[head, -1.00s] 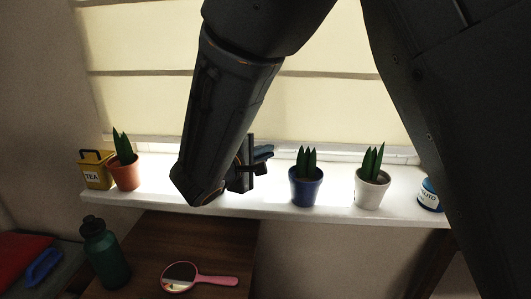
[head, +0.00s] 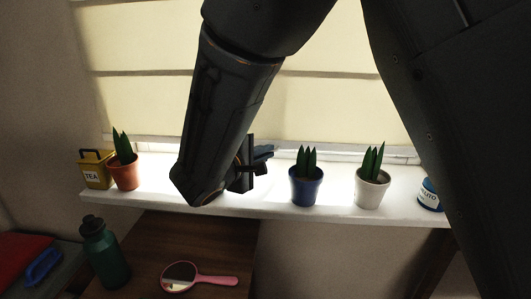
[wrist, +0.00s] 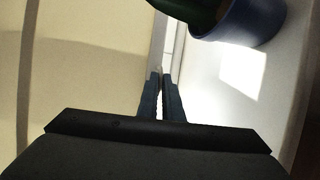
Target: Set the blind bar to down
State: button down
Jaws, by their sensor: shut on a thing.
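The cream blind (head: 335,105) hangs over the window in the head view, its lower edge with the bar (head: 345,149) close above the white sill. My gripper (head: 264,158) is at this lower edge, left of the blue pot, partly hidden behind my own arm. In the wrist view, the two blue fingers of my gripper (wrist: 161,76) are close together, shut on the bar, between the blind cloth (wrist: 85,70) on the left and the sill on the right. The bar between the fingertips is hardly visible.
On the sill (head: 250,207) stand a yellow tea tin (head: 94,172), a terracotta pot (head: 125,175), a blue pot (head: 305,188) close right of my gripper, a white pot (head: 371,192) and a blue-white tin (head: 430,196). A green bottle (head: 104,255) and pink mirror (head: 205,279) are below.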

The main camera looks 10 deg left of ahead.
jog(key=shift+f+b, duration=1.95)
jog(key=shift+f, duration=0.45)
jog(key=shift+r, duration=0.1)
jog(key=c, duration=1.9)
grip_release()
jog(key=v, duration=0.7)
jog(key=shift+s+a+r, duration=0.1)
jog(key=shift+s, duration=0.25)
jog(key=shift+s, duration=0.1)
